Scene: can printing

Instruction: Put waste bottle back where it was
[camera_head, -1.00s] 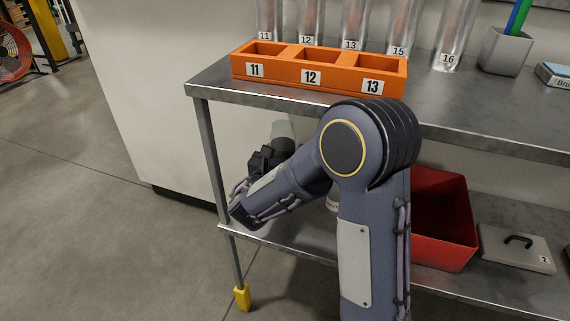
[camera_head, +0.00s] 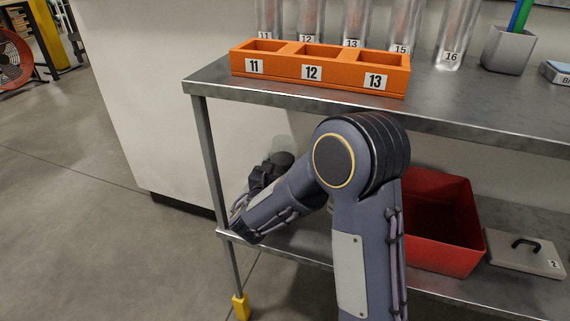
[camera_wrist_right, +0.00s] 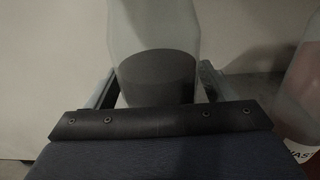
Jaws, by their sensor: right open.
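A translucent bottle (camera_wrist_right: 152,28) with a dark lower part stands between the two fingers of my right gripper (camera_wrist_right: 156,88) in the right wrist view. The fingers are apart, with the bottle between them; I cannot tell whether they touch it. In the head view the bottle's pale top (camera_head: 284,144) shows just above my right gripper (camera_head: 264,176), over the left end of the lower shelf. No label shows on this bottle. My left gripper is out of view.
An orange tray (camera_head: 310,72) marked 11, 12 and 13 sits on the upper shelf (camera_head: 460,110), above my arm. A red bin (camera_head: 440,225) and a lid marked 2 (camera_head: 525,256) are on the lower shelf. A table leg (camera_head: 208,155) stands close left of my gripper.

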